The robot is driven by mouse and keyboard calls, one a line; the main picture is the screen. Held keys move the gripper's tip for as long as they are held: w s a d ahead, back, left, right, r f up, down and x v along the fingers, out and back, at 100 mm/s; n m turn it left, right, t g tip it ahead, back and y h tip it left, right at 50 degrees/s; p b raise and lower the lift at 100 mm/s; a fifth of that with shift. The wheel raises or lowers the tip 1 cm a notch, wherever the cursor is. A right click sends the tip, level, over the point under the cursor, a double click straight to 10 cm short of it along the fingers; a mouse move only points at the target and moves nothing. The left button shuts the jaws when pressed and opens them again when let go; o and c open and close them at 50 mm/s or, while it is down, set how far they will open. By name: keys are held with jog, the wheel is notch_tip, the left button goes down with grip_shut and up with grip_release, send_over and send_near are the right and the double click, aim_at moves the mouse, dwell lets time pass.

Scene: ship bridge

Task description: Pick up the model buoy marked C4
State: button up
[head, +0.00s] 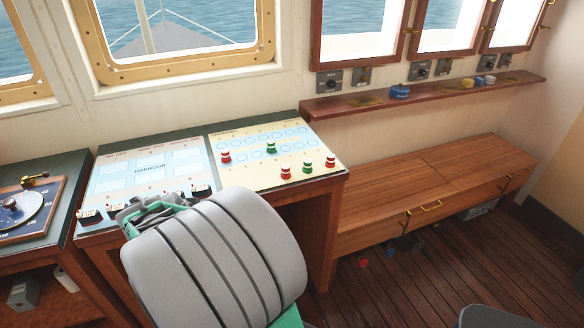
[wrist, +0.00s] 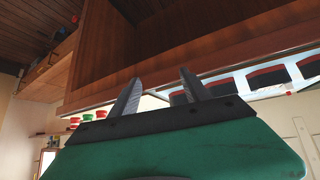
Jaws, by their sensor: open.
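Several small model buoys stand upright on the buoy chart (head: 245,172) at the right of the desk. A red buoy (head: 226,158) and a green buoy (head: 271,147) stand farther back. A red buoy (head: 286,171), a green buoy (head: 307,168) and another red buoy (head: 330,161) stand near the right front. I cannot read any marking, so I cannot tell which is C4. In the wrist view, my gripper (wrist: 158,88) is open and empty, its fingers near the desk edge; red and green buoys (wrist: 88,117) show apart from it at the left.
The harbour chart (head: 148,168) lies left of the buoys, with dark model ships (head: 90,215) at its front. My arm covers part of the desk front. A wooden bench (head: 430,185) and a shelf with small items (head: 400,91) are at the right.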

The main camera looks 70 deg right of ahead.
jog(key=s+d+m+g+h, duration=0.1)
jog(key=s+d+m+h, duration=0.25)
jog(key=d, duration=0.55)
jog(key=m+g+h+p, duration=0.1)
jog(key=m+g+h, duration=0.1)
jog(key=m+g, duration=0.1)
send_near(283, 172)
jog(key=f+x, duration=0.1)
jog(key=x, duration=0.2)
jog(key=shift+n+h, duration=0.25)
jog(key=shift+n, duration=0.1)
jog(key=x, duration=0.2)
jog(key=p+x, duration=0.1)
jog(key=x, duration=0.1)
jog(key=p+x, duration=0.1)
jog(key=x, duration=0.1)
jog(key=shift+s+d+r, duration=0.1)
jog(key=shift+d+r, duration=0.05)
jog(key=shift+d, duration=0.35)
jog(key=shift+c, duration=0.3)
grip_shut()
